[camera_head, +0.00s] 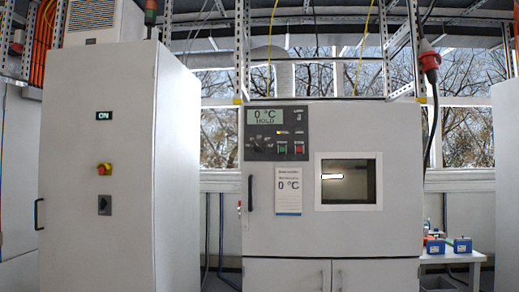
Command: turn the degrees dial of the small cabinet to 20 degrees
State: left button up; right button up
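The small cabinet (400,150) stands right of the middle, light grey, with a square window in its front. Its dark control panel (300,133) is at the upper left of its front. The panel's display (266,116) reads 0 °C and HOLD. The degrees dial (259,143) appears as a small dark round knob at the panel's lower left; its exact setting is too small to read. Green and red buttons sit to its right. Neither of my grippers is in view.
A tall grey cabinet (100,205) with an ON display and a red-yellow switch (104,169) stands at left. A gap with hoses separates the two cabinets. A small table (455,257) with blue boxes (462,245) is at right. A red plug (429,61) hangs upper right.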

aim_at(258, 147)
jog(key=z, duration=0.3)
jog(key=i, duration=0.6)
jog(key=z, duration=0.5)
jog(key=i, duration=1.1)
jog(key=u, duration=0.15)
